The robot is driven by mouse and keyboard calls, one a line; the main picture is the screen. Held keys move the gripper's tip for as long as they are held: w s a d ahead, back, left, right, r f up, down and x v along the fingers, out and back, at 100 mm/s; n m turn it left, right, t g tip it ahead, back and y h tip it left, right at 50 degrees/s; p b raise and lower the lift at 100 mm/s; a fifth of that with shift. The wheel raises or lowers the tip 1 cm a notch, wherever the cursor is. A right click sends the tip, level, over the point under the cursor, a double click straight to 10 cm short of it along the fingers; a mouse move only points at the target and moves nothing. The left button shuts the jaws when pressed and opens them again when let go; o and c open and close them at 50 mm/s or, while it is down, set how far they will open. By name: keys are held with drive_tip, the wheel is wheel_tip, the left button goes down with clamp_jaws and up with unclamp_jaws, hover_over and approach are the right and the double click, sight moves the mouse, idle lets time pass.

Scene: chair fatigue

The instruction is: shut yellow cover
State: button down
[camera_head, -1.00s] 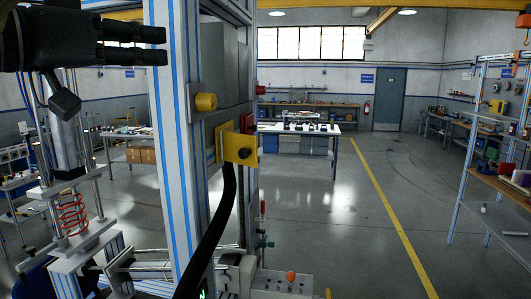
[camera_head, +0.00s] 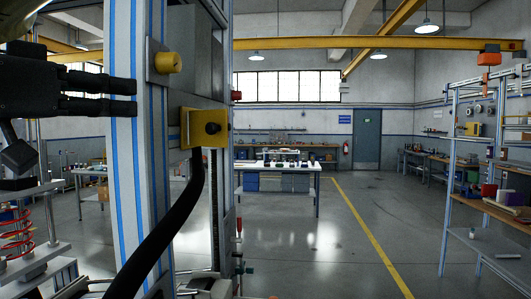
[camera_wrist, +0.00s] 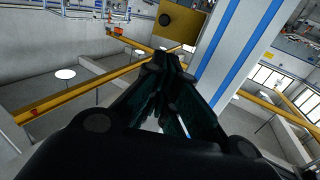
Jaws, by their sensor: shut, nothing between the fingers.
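The yellow cover (camera_head: 218,127) is a small plate with a black round knob, on the metal frame right of my gripper in the head view. A thin yellow edge shows on its left side; I cannot tell its exact angle. A yellow plate with a black round part, apparently the same cover, shows at the top of the wrist view (camera_wrist: 188,24). My gripper (camera_head: 133,97) is at the left of the head view, in front of the striped post, apart from the cover. Its dark fingers (camera_wrist: 168,62) come together, empty, in the wrist view, pointing toward the plate.
A yellow round knob (camera_head: 167,62) sticks out above the cover. A thick black hose (camera_head: 165,235) curves below it. Open floor (camera_head: 300,240) lies to the right, with a shelf rack (camera_head: 465,210) beyond.

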wheel_tip(320, 180, down, 3)
drive_tip(key=b, duration=0.2)
drive_tip(key=p, duration=0.4)
approach(218, 120)
drive_tip(key=x, duration=0.4)
drive_tip(key=shift+w+d, duration=0.1)
